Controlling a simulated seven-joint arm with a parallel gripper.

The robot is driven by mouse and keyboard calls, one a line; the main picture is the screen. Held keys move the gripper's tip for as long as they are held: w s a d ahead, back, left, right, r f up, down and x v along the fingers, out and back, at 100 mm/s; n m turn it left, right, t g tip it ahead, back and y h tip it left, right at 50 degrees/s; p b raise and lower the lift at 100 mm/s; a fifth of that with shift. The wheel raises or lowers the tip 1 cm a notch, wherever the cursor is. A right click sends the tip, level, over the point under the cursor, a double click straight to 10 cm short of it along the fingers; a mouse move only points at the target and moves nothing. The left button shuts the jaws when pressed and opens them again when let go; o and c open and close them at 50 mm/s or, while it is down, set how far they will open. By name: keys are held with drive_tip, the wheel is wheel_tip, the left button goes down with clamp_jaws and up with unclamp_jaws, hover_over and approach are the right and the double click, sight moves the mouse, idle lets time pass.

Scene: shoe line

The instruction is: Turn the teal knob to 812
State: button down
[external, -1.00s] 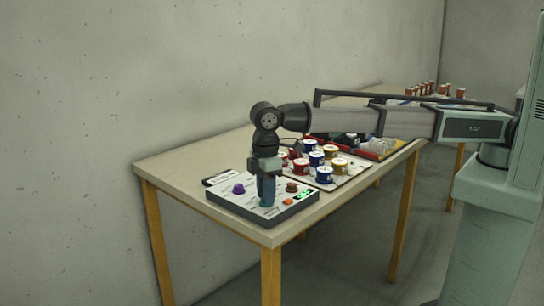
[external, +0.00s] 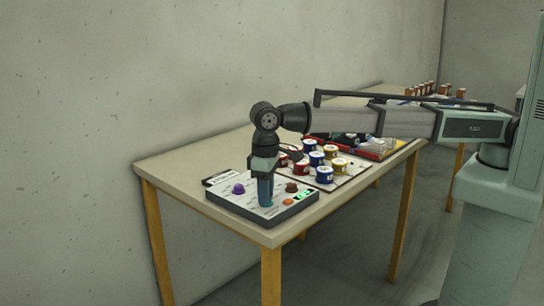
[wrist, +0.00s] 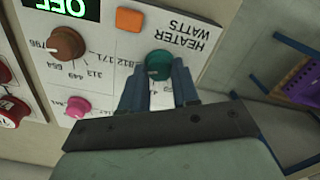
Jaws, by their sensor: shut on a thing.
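The teal knob (wrist: 158,64) sits on the white control panel (wrist: 108,55) beside the upside-down print "HEATER WATTS". My gripper (wrist: 157,82) points down at the panel, with one finger on each side of the knob, shut on it. I cannot make out the knob's pointer. In the external view my gripper (external: 265,202) stands upright over the panel's near part and hides the teal knob.
Close by on the panel are a brown knob (wrist: 66,43), a pink knob (wrist: 77,107), an orange button (wrist: 129,19) and a green-lit display (wrist: 70,8), apparently reading OFF. Several colored spools (external: 316,158) stand behind the panel. The table's left end (external: 180,165) is clear.

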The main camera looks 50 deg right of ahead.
drive_tip(key=shift+m, duration=0.3)
drive_tip(key=c, duration=0.8)
unclamp_jaws()
wheel_tip(320, 180, up, 14)
drive_tip(key=shift+f, duration=0.1)
idle(0.6)
